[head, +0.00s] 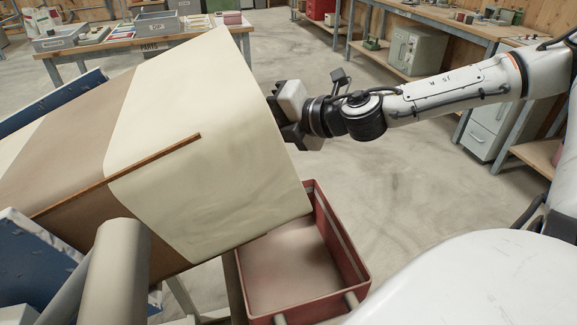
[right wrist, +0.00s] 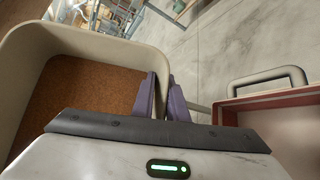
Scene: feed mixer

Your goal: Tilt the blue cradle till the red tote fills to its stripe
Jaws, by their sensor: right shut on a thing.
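The blue cradle (head: 40,262) shows as blue panels at the left of the head view. It holds a large cream and brown bin (head: 200,110), tilted with its mouth end toward the right. The red tote (head: 362,262) stands below that end, with a pale stripe inside its wall. Its visible floor looks bare, but the bin hides part of it. The right wrist view shows brown feed (right wrist: 90,95) inside the bin. My right gripper (head: 290,125) is shut on the bin's rim; its purple fingers (right wrist: 163,97) show there. My left gripper is out of view.
A thick grey bar (head: 112,270) stands in front of the bin at lower left. A parts table (head: 140,45) with trays is behind. Benches and a grey-green cabinet (head: 415,50) line the back right. Concrete floor (head: 340,170) is open beyond the tote.

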